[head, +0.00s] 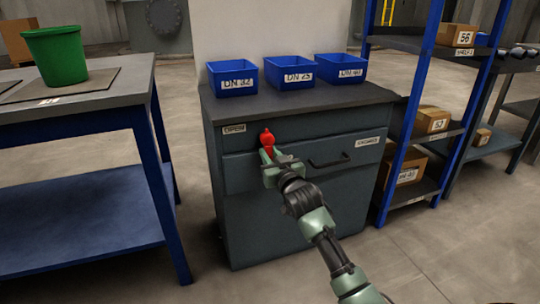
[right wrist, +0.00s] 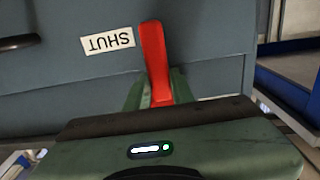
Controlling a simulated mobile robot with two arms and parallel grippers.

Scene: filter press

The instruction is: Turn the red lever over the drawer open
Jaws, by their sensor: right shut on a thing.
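The red lever (head: 267,139) is on the front of the grey cabinet (head: 270,225), above the left part of the drawer (head: 240,172). Its round hub is at the top and its handle points down. My right gripper (head: 270,158) is shut on the handle's lower part. In the right wrist view the red lever (right wrist: 155,62) stands between the two green fingers (right wrist: 158,92). A white SHUT label (right wrist: 107,41) appears upside down beside it. An OPEN label (head: 233,129) is left of the lever's hub. My left gripper is out of view.
The drawer's dark handle (head: 329,161) is right of my gripper. Several blue bins, one of them the middle bin (head: 290,73), stand on the cabinet top. A workbench (head: 85,105) with a green bucket (head: 55,55) is at left, and a blue-framed shelf (head: 408,110) at right.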

